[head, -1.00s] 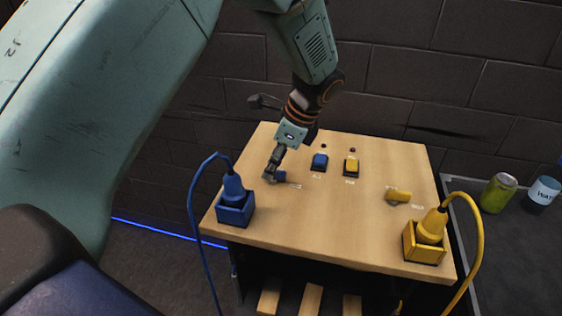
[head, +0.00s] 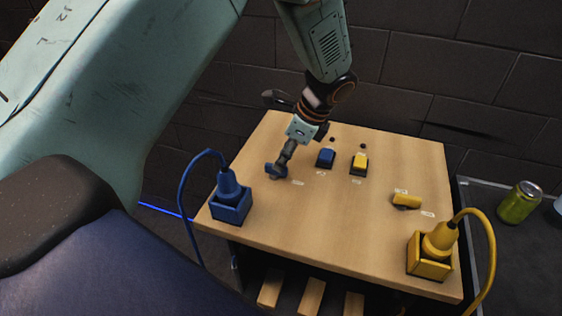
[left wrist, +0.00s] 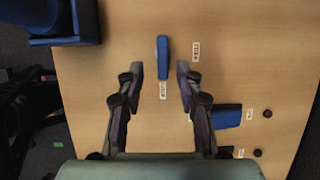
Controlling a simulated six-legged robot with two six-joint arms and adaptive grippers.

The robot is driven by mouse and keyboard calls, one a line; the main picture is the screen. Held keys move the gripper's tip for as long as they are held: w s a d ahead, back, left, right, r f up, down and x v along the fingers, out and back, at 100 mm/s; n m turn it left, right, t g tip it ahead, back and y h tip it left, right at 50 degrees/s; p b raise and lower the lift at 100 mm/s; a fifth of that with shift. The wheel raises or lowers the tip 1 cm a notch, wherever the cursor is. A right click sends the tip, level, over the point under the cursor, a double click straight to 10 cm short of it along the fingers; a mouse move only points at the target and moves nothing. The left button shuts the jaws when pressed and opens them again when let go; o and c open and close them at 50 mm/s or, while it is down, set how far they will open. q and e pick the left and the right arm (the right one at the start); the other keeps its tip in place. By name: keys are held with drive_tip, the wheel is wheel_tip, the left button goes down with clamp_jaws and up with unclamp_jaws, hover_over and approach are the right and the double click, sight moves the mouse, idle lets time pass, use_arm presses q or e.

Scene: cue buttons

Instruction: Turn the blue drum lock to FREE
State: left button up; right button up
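The blue drum lock (head: 276,171) sits on the left part of the wooden desk top, in front of the blue button. In the left wrist view its blue bar handle (left wrist: 163,57) runs up and down the picture. One small label (left wrist: 162,90) lies at the handle's lower end and another (left wrist: 195,51) to its right; I cannot read them. My left gripper (head: 281,162) points down at the lock. In the left wrist view its fingers (left wrist: 160,72) are open, one on each side of the handle's lower end, with gaps on both sides. My right gripper is not in view.
A blue button (head: 326,158) and a yellow button (head: 360,163) stand behind and right. A blue plug in its socket (head: 231,207) is at the front left, a yellow one (head: 430,255) at the front right. A yellow lock (head: 406,201) is at right. The middle front is clear.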

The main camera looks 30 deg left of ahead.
sight(276, 172)
use_arm(q)
drive_tip(key=x, duration=0.4)
drive_tip(key=shift+w+a, duration=0.2)
drive_tip(key=shift+a, duration=0.05)
drive_tip(key=shift+s+d+r, duration=0.15)
drive_tip(key=shift+s+d, duration=0.05)
drive_tip(key=shift+d, duration=0.15)
drive_tip(key=shift+w+a, duration=0.1)
drive_tip(key=shift+a, duration=0.25)
drive_tip(key=c, duration=0.4)
drive_tip(key=shift+d, duration=0.15)
clamp_jaws()
